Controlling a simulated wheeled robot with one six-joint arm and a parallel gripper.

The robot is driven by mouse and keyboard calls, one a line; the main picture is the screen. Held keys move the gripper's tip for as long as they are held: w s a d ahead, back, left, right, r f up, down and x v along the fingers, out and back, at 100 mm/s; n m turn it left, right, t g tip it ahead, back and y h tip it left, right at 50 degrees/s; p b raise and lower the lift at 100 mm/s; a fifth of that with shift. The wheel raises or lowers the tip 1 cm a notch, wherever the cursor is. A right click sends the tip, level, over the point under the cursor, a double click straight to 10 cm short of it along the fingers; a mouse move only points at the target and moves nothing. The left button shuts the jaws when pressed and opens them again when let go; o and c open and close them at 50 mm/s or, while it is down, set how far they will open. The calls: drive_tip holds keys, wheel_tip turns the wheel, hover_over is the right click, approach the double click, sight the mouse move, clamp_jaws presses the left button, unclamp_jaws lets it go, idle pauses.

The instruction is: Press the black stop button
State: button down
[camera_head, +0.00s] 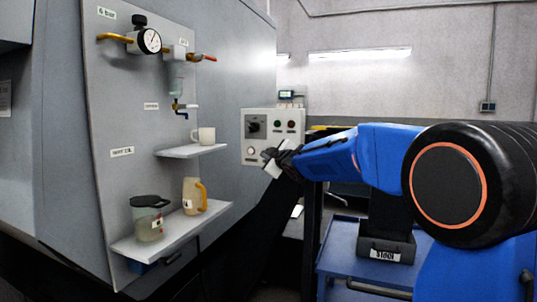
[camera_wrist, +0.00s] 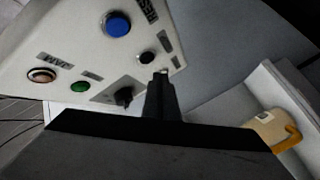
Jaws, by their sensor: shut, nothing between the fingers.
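The pale control panel (camera_head: 245,137) hangs on the grey wall beyond my gripper in the head view. In the wrist view the panel (camera_wrist: 75,48) is tilted and near. The small round black button (camera_wrist: 147,58) sits between the large blue button (camera_wrist: 117,24) and the black rotary knob (camera_wrist: 124,96). My gripper (camera_wrist: 160,75) is shut and empty. Its tips appear just below and right of the black button; I cannot tell whether they touch the panel. In the head view my gripper (camera_head: 270,158) covers the panel's lower part, and I cannot make out the black button there.
A green button (camera_wrist: 79,87) and a pale-ringed button (camera_wrist: 42,75) are on the same panel. Left of it, a white mug (camera_head: 207,135) stands on the upper shelf; a beige jug (camera_head: 191,198) and lidded pitcher (camera_head: 147,224) stand below. A blue cart (camera_head: 345,247) is below my arm.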

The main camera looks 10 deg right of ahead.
drive_tip(key=s+a, duration=0.2)
drive_tip(key=s, duration=0.1)
idle(0.4)
drive_tip(key=shift+s, duration=0.1)
idle(0.4)
drive_tip(key=s+d+f+m+g+h, duration=0.1)
drive_tip(key=s+d+f+m+g, duration=0.2)
drive_tip(key=s, duration=0.5)
drive_tip(key=s+d+f+m+h, duration=0.2)
drive_tip(key=s+f, duration=0.3)
drive_tip(key=s, duration=0.2)
drive_tip(key=s+d+f+m+g+h, duration=0.1)
drive_tip(key=s+d+f+m+g, duration=0.2)
drive_tip(key=s, duration=0.5)
drive_tip(key=s+f+m+g, duration=0.1)
drive_tip(key=s+f+g, duration=0.1)
drive_tip(key=s+f, duration=0.4)
drive_tip(key=s+f+m+g, duration=0.1)
drive_tip(key=s+f, duration=0.6)
drive_tip(key=s, duration=0.7)
drive_tip(key=s+a+f+m+g+y, duration=0.1)
drive_tip(key=s+f+g, duration=0.2)
drive_tip(key=s+f, duration=0.3)
drive_tip(key=s, duration=0.5)
drive_tip(key=shift+f+m, duration=0.25)
drive_tip(key=shift+m, duration=0.15)
drive_tip(key=c, duration=2.5)
unclamp_jaws()
